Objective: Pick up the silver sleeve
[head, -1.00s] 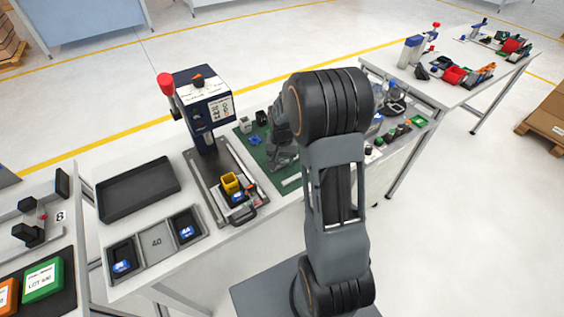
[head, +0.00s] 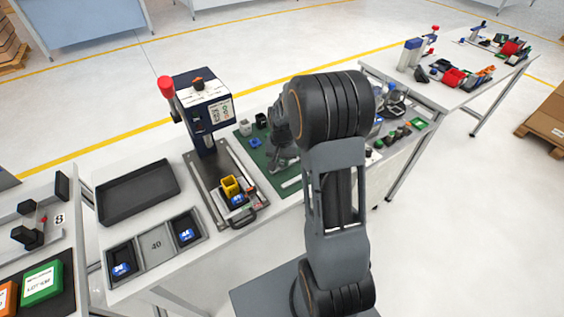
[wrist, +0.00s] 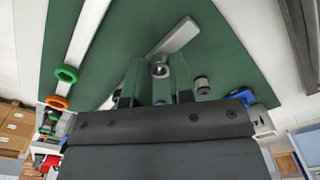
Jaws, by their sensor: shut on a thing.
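The silver sleeve (wrist: 160,70) shows in the wrist view as a small grey ring with a dark hole, between the fingers of my gripper (wrist: 156,78). My gripper is shut on it, above or at the green mat (wrist: 220,45); the exact height is hard to tell. In the head view my gripper (head: 282,160) is over the green mat (head: 262,160), partly behind my arm, and the sleeve cannot be made out there.
A pale grey bar (wrist: 178,37) lies just beyond the sleeve. A second small metallic cylinder (wrist: 202,86) stands to the right. A green ring (wrist: 66,74) and an orange ring (wrist: 57,102) are at left. A press (head: 205,110) stands left of the mat.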

